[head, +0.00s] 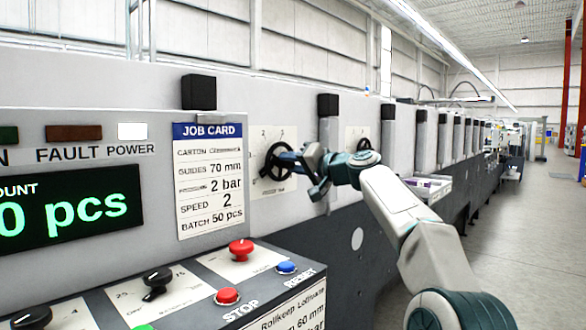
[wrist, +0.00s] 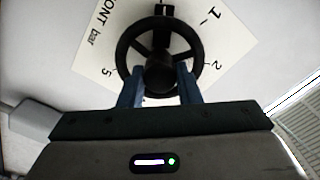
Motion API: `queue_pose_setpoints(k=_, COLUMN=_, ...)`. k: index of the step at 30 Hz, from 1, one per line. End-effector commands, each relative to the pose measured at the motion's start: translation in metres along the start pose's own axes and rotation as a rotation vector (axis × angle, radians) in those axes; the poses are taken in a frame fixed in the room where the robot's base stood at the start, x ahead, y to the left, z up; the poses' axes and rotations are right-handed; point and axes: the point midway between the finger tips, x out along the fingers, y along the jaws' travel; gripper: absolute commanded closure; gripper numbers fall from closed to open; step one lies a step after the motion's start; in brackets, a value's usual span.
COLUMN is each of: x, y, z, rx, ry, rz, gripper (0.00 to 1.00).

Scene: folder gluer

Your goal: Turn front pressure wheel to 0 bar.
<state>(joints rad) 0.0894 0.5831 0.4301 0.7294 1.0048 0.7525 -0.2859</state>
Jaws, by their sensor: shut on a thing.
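The front pressure wheel (head: 278,160) is a black spoked handwheel on a pale dial plate on the machine's side. In the wrist view the wheel (wrist: 123,48) appears upside down against its plate (wrist: 228,30), with "FRONT bar" partly readable and the numbers 1, 2 and 5 showing. A black block or pointer (wrist: 163,12) sits at the wheel's rim at the top of that view. My gripper (head: 291,160) reaches the wheel from the right.
A job card (head: 209,180) left of the wheel reads 2 bar. Below it is a sloped control panel with a red knob (head: 240,250), a blue reset button (head: 287,267) and a red stop button (head: 227,296). A second dial plate (head: 356,137) is partly behind my arm.

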Motion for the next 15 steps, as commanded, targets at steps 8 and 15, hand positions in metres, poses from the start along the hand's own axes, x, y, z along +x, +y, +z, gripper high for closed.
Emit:
queue_pose_setpoints(k=8, x=0.0009, y=0.0018, z=0.0022, rx=-0.071, ry=-0.006, rz=0.001, gripper=0.92)
queue_pose_setpoints(k=15, x=0.0009, y=0.0015, z=0.0021, rx=-0.082, ry=-0.007, rz=0.001, gripper=0.93)
